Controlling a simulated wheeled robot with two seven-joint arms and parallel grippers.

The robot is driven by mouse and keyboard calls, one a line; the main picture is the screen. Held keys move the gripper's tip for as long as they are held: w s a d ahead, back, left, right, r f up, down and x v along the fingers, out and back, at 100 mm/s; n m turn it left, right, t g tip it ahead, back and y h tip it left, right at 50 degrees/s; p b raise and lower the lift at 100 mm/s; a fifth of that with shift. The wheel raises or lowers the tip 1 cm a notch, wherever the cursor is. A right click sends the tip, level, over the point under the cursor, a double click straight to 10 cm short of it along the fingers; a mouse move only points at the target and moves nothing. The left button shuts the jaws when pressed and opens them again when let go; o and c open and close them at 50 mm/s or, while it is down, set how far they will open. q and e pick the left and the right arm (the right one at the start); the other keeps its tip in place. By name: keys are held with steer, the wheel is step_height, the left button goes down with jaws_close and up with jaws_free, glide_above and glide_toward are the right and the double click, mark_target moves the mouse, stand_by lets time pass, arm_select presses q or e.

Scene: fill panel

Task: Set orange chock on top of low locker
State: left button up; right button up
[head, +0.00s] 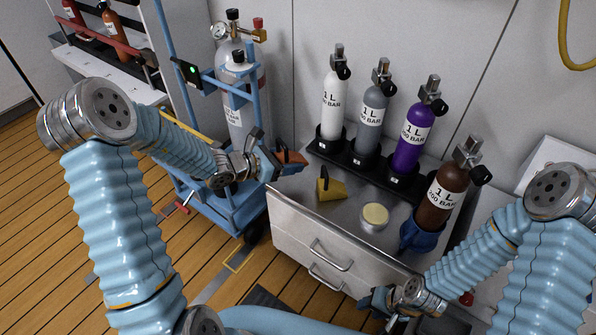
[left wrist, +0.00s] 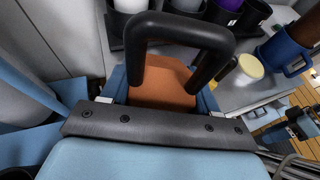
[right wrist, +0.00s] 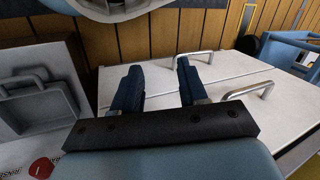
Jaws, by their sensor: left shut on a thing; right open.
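The orange chock (head: 291,158) is in my left gripper (head: 277,163), at the left rear corner of the low locker (head: 290,205). In the left wrist view the chock (left wrist: 165,82) sits between the fingers, with a black handle arching over it. Whether it touches the locker top is hard to tell. My right gripper (head: 378,302) is open and empty in front of the locker's drawers; the right wrist view shows its two fingers (right wrist: 160,88) apart, with the drawer fronts (right wrist: 225,85) beyond.
On the locker top stand a yellow chock (head: 331,189), a round tin (head: 374,217), a blue holder with a brown bottle (head: 446,195), and a black rack with white, grey and purple (head: 412,140) bottles. A blue cylinder trolley (head: 225,205) stands left of the locker.

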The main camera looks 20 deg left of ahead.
arm_select(q)
glide_above(298, 178)
step_height(298, 178, down, 4)
steer(key=shift+s+a+f, duration=0.1)
steer(key=shift+f, duration=1.65)
steer(key=shift+f, duration=0.2)
steer(key=o, duration=1.3)
